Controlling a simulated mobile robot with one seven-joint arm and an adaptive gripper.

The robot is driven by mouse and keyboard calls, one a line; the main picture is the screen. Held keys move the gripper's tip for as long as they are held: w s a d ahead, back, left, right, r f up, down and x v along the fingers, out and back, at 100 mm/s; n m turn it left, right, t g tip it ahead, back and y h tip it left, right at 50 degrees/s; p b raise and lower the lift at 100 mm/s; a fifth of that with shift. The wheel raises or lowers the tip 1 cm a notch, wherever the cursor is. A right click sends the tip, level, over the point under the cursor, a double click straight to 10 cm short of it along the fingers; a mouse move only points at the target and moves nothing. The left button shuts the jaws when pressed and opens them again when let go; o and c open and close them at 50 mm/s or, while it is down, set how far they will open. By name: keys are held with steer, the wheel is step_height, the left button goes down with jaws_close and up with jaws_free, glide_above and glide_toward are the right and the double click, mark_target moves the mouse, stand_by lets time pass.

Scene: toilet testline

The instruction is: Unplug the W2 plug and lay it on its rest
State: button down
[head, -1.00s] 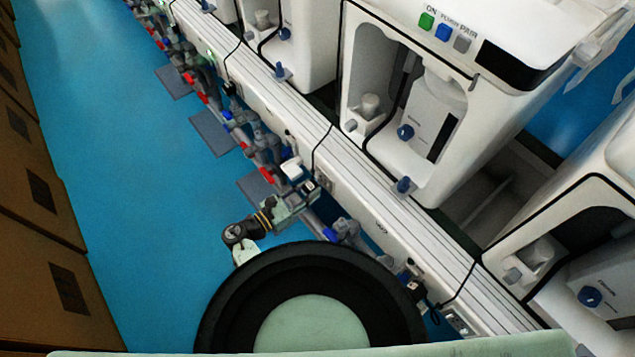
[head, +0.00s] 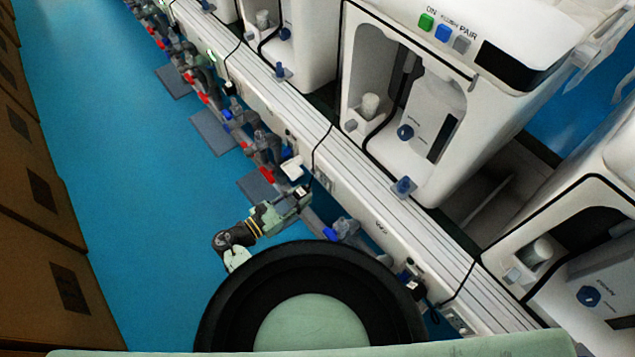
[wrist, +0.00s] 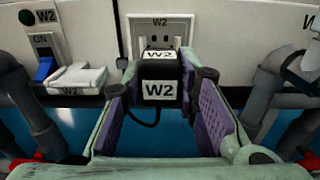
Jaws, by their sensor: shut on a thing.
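The W2 plug (wrist: 159,88) is a black block with white W2 labels and a black cord looping below it. My gripper (wrist: 160,92) is shut on it, with a purple-padded finger at each side. The W2 socket (wrist: 160,32) is a grey-white plate on the wall behind. Part of its face shows above the plug, and the plug appears to be in front of it, apart. The W2 rest (wrist: 75,79), a white ledge, is left of the plug. In the head view, my gripper (head: 300,197) is by the white rail, close to the rest (head: 291,167).
A blue rocker switch (wrist: 46,68) under an ON label is left of the rest. Grey pipes with red handles (head: 267,176) run below the rail. White toilet units (head: 400,100) stand behind it. The blue floor (head: 120,180) at left is clear.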

mark_target(299, 193)
steer(key=shift+r, duration=0.1)
steer(key=shift+r+p, duration=2.55)
steer(key=shift+p, duration=0.2)
steer(key=shift+w+d, duration=0.1)
steer(key=shift+p+x, duration=0.35)
steer(key=shift+x, duration=2.1)
steer(key=shift+w+a+f+b, duration=0.1)
steer(key=shift+w+a+b, duration=0.75)
steer(key=shift+w, duration=0.4)
steer(key=shift+w+a+r+b, duration=0.1)
steer(key=shift+w+a+b, duration=0.8)
steer(key=shift+w, duration=0.3)
steer(key=shift+w+a+f+b, duration=0.1)
steer(key=shift+w+a+b, duration=0.6)
steer(key=shift+w+a, duration=0.55)
steer(key=shift+w, duration=0.35)
